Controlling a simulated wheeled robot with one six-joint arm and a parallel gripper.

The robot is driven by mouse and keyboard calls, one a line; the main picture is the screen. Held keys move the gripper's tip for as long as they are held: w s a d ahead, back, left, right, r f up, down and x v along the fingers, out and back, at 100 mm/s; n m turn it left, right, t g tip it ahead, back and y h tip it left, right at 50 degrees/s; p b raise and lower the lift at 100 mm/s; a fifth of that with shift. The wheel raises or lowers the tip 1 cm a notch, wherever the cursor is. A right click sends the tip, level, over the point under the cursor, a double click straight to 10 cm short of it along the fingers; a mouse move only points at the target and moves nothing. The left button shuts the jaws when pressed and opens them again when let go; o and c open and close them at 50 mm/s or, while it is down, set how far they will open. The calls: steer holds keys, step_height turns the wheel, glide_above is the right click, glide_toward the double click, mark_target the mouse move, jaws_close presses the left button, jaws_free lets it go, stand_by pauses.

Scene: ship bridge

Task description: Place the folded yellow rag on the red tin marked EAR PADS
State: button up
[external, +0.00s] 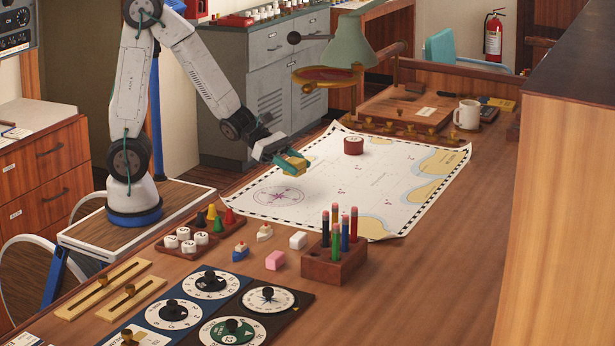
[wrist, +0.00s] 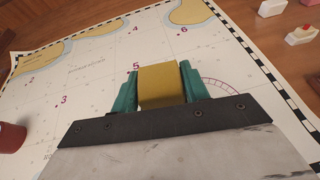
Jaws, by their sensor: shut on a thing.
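My gripper (external: 284,158) is shut on the folded yellow rag (external: 295,162) and holds it above the near left part of the chart. In the wrist view the yellow rag (wrist: 160,86) sits between the teal fingers of my gripper (wrist: 160,84). A red tin (external: 353,145) stands on the chart, to the right of my gripper and apart from it. The tin (wrist: 11,137) also shows at the left edge of the wrist view, partly cut off. Its marking is too small to read.
The chart (external: 370,180) lies on the wooden table. A pencil block (external: 334,258), small game pieces (external: 265,233) and dials (external: 210,281) stand nearer. A green lamp (external: 348,45), a white mug (external: 467,114) and a wooden board (external: 420,105) are behind. The chart around the tin is clear.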

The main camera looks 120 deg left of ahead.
steer(key=s+a+y, duration=0.1)
steer(key=a, duration=0.3)
steer(key=s+a+n+y, duration=0.1)
steer(key=a, duration=0.3)
steer(key=s+a+r+n+y, duration=0.1)
steer(key=s+a, duration=0.1)
steer(key=a, duration=0.2)
steer(key=shift+s+a+r, duration=0.1)
steer(key=s+a+r+n+y, duration=0.2)
steer(key=s+a, duration=0.2)
steer(key=a, duration=0.3)
steer(key=s+a+r+n+y, duration=0.1)
steer(key=s+a+y, duration=0.1)
steer(key=s+a, duration=0.35)
steer(key=g, duration=0.1)
glide_above(351, 141)
steer(key=shift+d+f+n+h, duration=0.15)
steer(key=shift+f+n+h, duration=0.15)
steer(key=shift+f, duration=2.05)
steer(key=shift+f, duration=0.15)
steer(key=o, duration=0.9)
steer(key=shift+o, duration=0.4)
